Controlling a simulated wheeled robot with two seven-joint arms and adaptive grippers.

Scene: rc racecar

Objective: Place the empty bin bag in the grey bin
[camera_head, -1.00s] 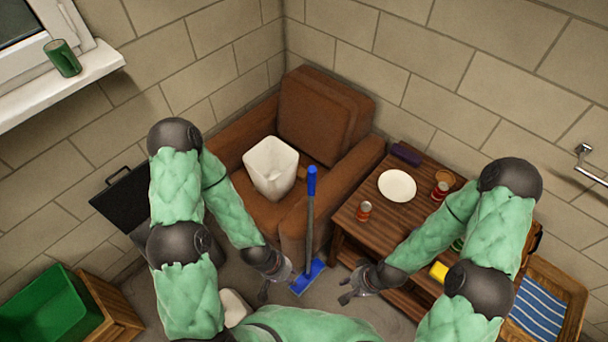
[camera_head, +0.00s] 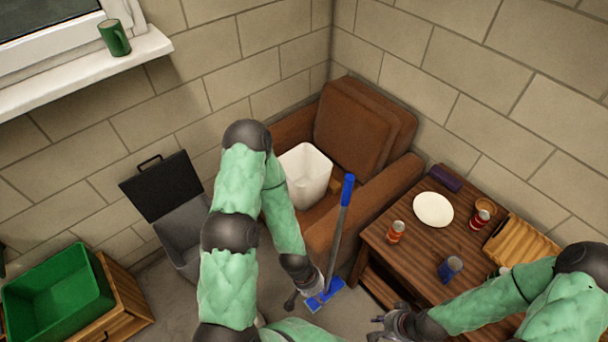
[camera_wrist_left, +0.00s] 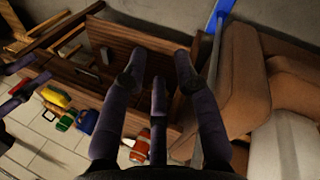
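The bin bag (camera_head: 306,174) looks like a white, open-topped, upright bag standing on the seat of the brown armchair. Its inside looks empty. The grey bin (camera_head: 182,240) stands on the floor left of the armchair, with its black lid (camera_head: 162,187) raised; my left arm partly covers its right side. My left gripper (camera_head: 304,296) hangs low in front of the armchair, apart from the bag. In the left wrist view its fingers (camera_wrist_left: 160,78) are spread with nothing between them, and a white surface (camera_wrist_left: 296,146) shows at the right. My right gripper (camera_head: 378,326) is open and empty near the table's front left.
A blue-handled broom (camera_head: 340,232) stands upright close to my left gripper, before the armchair (camera_head: 362,135). A wooden table (camera_head: 402,258) with a plate, cans and a blue cup is at right. A green crate (camera_head: 58,300) is at lower left. Bare floor lies between.

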